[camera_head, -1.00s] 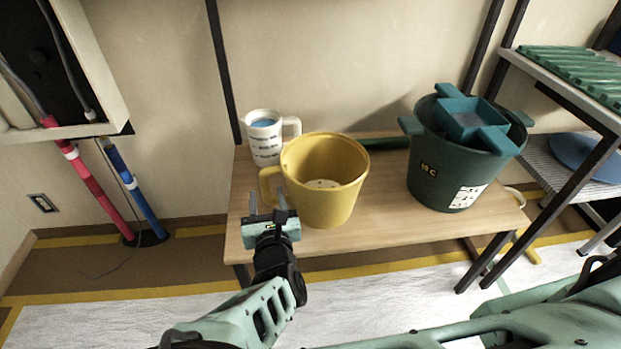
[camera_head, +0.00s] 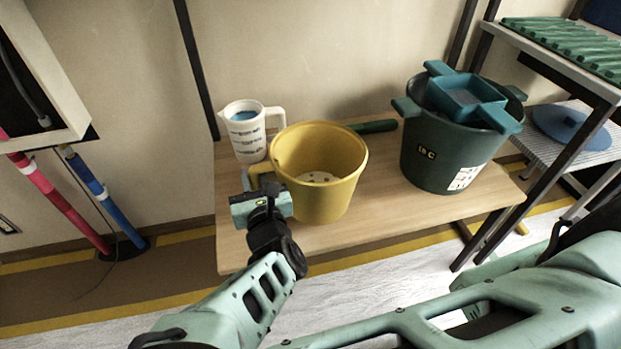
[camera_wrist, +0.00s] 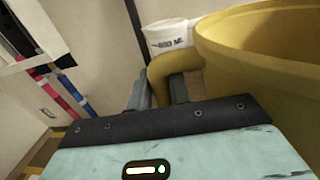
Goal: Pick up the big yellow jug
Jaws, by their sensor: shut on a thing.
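The big yellow jug (camera_head: 322,194) stands upright on the wooden table (camera_head: 400,215) in the head view, open at the top, with its handle on the left. My gripper (camera_head: 254,184) is at the jug's left side, shut on the handle. In the wrist view, the fingers (camera_wrist: 158,92) sit on both sides of the yellow handle (camera_wrist: 172,63), and the jug's body (camera_wrist: 270,75) fills the right side. The lower part of the handle is hidden behind my gripper. The jug's base appears to rest on the table.
A white measuring jug (camera_head: 245,137) with blue contents stands just behind the handle. A dark green bucket (camera_head: 438,160) with a teal tray (camera_head: 465,100) on top is to the right. A green-handled object (camera_head: 375,127) lies behind the jug. Red (camera_head: 60,203) and blue (camera_head: 100,195) tubes stand left.

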